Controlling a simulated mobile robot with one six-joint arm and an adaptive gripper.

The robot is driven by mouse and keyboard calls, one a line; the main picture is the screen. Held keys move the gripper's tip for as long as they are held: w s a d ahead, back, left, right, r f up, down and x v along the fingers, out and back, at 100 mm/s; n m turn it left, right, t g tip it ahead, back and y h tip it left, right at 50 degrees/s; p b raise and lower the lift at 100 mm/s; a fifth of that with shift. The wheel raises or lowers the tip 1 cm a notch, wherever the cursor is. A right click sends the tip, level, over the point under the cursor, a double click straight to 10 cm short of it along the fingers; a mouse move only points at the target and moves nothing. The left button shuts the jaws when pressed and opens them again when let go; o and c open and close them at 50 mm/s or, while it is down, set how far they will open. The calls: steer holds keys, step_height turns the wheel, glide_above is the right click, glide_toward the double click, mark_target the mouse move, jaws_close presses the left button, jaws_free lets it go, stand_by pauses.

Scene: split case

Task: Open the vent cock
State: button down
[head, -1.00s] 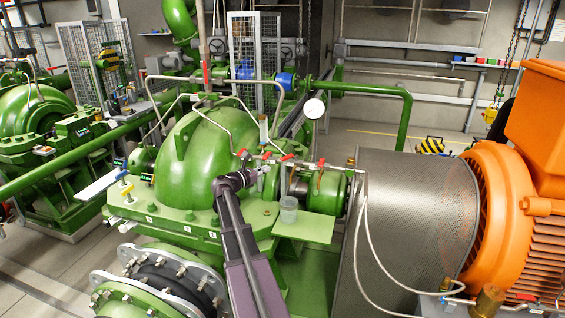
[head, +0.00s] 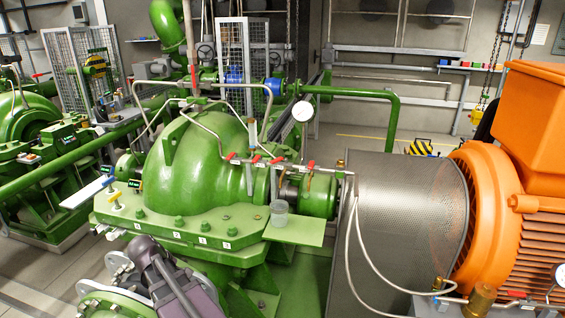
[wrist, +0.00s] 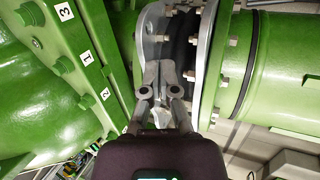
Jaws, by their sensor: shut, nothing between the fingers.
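Several small cocks with red handles sit along the thin pipe on the green pump casing (head: 200,165). One is a left red-handled cock (head: 230,156), two are near the middle, and a right red-handled cock (head: 311,164) is by the bearing housing. Another red handle (head: 193,75) is on the upright pipe behind. I cannot tell which is the vent cock. My gripper (wrist: 164,70) is shut and empty in the wrist view, over a grey bolted flange (wrist: 152,35), away from the red handles. In the head view my gripper cannot be made out.
A clear cup (head: 279,212) stands on a green ledge (head: 295,232) below the cocks. A perforated coupling guard (head: 390,225) and orange motor (head: 520,200) fill the right. A round gauge (head: 303,111) and bent thin pipes rise above the casing. Yellow and blue handles are at left.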

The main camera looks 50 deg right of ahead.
steer(key=s+a+m+y+p, duration=0.1)
steer(key=s+a+m+y, duration=0.1)
steer(key=a+y, duration=0.35)
steer(key=w+d+r+m+t+y+p, duration=0.1)
steer(key=d+r+t+p, duration=0.1)
steer(key=d+r+p, duration=0.45)
steer(key=d+r+t+p, duration=0.1)
steer(key=d+r+p, duration=0.15)
steer(key=d, duration=0.75)
steer(key=w+d+r+m+t+y+p, duration=0.1)
steer(key=d+r+t+p, duration=0.15)
steer(key=d+r, duration=0.45)
steer(key=s+d+r+t+h+p, duration=0.1)
steer(key=s+d+r+p, duration=0.2)
steer(key=d, duration=0.7)
steer(key=s+d+r+t+h+p, duration=0.1)
steer(key=s+d+r+p, duration=0.2)
steer(key=s+d, duration=0.3)
steer(key=s+d+r+m+t+h+p, duration=0.1)
steer(key=s+d+r+h+p, duration=0.1)
steer(key=d, duration=1.2)
steer(key=s+r+p, duration=0.1)
steer(key=s+r, duration=0.1)
steer(key=s, duration=0.1)
steer(key=shift+s, duration=0.2)
